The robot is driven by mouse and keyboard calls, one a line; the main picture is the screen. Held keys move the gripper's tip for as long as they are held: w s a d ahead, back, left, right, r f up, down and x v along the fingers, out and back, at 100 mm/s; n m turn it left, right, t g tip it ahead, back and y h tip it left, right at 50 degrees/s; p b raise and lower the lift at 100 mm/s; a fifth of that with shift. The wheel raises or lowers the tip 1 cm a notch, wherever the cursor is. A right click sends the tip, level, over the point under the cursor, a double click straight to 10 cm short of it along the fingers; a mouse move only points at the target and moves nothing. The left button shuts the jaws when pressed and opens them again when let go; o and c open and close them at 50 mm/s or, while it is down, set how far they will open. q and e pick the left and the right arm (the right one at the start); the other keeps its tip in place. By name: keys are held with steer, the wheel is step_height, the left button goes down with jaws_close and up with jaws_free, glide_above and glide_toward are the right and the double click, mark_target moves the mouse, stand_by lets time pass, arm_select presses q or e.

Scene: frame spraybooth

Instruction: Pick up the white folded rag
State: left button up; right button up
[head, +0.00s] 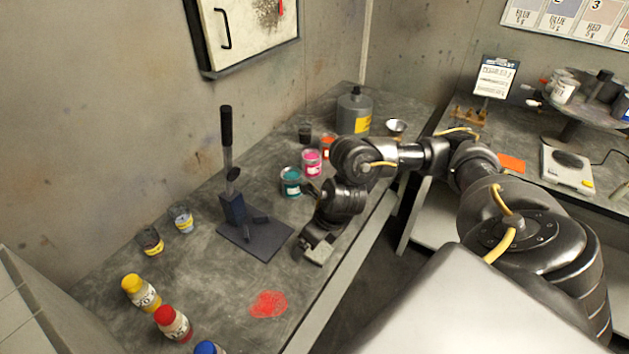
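A small pale, off-white block-like thing (319,253), which looks like the folded rag, is at the front edge of the left workbench. My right gripper (314,243) points down at it from above, its fingers at or against the rag's far side. The gripper and wrist hide part of it. I cannot tell whether the fingers are open or closed on it, or whether it touches the bench. My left gripper is not in view.
A lever press (233,200) on a dark base stands left of the gripper. Teal (291,182) and pink (312,163) paint cups stand behind it. A red paint stain (268,304) marks the bench. Bottles (140,292) stand at front left. A grey can (354,112) is at the back.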

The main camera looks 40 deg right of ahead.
steer(key=d+r+h, duration=0.1)
steer(key=d, duration=0.4)
steer(key=b, duration=0.2)
glide_above(322, 252)
steer(key=shift+n+g, duration=0.4)
step_height(322, 252, down, 5)
steer(key=shift+r, duration=0.15)
steer(key=shift+w+x, duration=0.15)
steer(key=shift+x, duration=1.35)
steer(key=shift+w+x, duration=0.1)
steer(key=shift+x, duration=1.45)
steer(key=shift+a+r, duration=0.1)
steer(key=shift+c, duration=0.2)
steer(key=c, duration=1.1)
steer(key=shift+r, duration=0.1)
